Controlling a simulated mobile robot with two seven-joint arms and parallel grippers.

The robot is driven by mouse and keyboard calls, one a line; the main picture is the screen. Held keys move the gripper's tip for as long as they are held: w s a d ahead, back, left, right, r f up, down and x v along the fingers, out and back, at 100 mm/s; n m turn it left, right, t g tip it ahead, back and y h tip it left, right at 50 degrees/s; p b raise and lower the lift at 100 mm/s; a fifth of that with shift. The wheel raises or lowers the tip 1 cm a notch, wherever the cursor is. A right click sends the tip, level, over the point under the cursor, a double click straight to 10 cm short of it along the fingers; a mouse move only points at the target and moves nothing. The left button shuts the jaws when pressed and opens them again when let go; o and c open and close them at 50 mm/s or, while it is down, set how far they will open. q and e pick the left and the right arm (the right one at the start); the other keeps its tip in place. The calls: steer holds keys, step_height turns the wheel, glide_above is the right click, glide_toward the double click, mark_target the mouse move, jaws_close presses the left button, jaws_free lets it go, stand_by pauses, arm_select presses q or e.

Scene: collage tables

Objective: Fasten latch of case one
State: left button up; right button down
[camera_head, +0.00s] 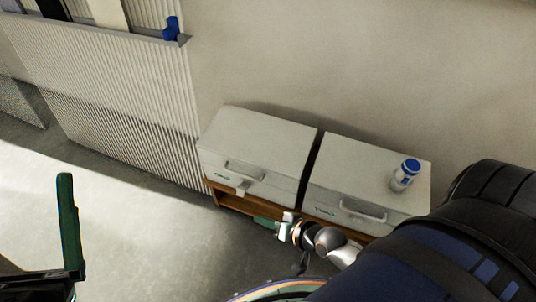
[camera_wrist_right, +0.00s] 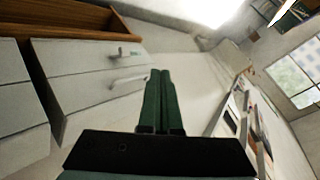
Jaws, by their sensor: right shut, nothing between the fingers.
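Two pale cases stand side by side, the left case (camera_head: 255,142) and the right case (camera_head: 365,175). Each has a front handle and a small label too small to read, so I cannot tell which is case one. A small pale latch piece (camera_head: 243,188) juts from the left case's front, below its handle (camera_head: 245,169). In the right wrist view the latch (camera_wrist_right: 124,52) and handle (camera_wrist_right: 128,80) show left of the fingers. My right gripper (camera_head: 265,222) is shut and empty, low before the cases, apart from the latch. My left gripper (camera_head: 68,225) shows one dark green finger.
The cases stand on a low brown wooden stand (camera_head: 232,204) against a plain wall. A white bottle with a blue cap (camera_head: 405,175) stands on the right case. A ribbed panel (camera_head: 110,90) is at the left. The floor (camera_head: 140,220) left of the stand is clear.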

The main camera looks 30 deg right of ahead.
steer(key=shift+s+d+r+n+p, duration=0.15)
steer(key=shift+r+n+p, duration=0.2)
steer(key=shift+r+p, duration=0.25)
steer(key=shift+s+r+n+p, duration=0.1)
steer(key=shift+r+n+p, duration=0.35)
steer(key=shift+r, duration=0.2)
steer(key=shift+s+d+r+n+p, duration=0.15)
steer(key=shift+r+n+p, duration=0.15)
steer(key=shift+r+p, duration=0.35)
steer(key=shift+a+f, duration=0.1)
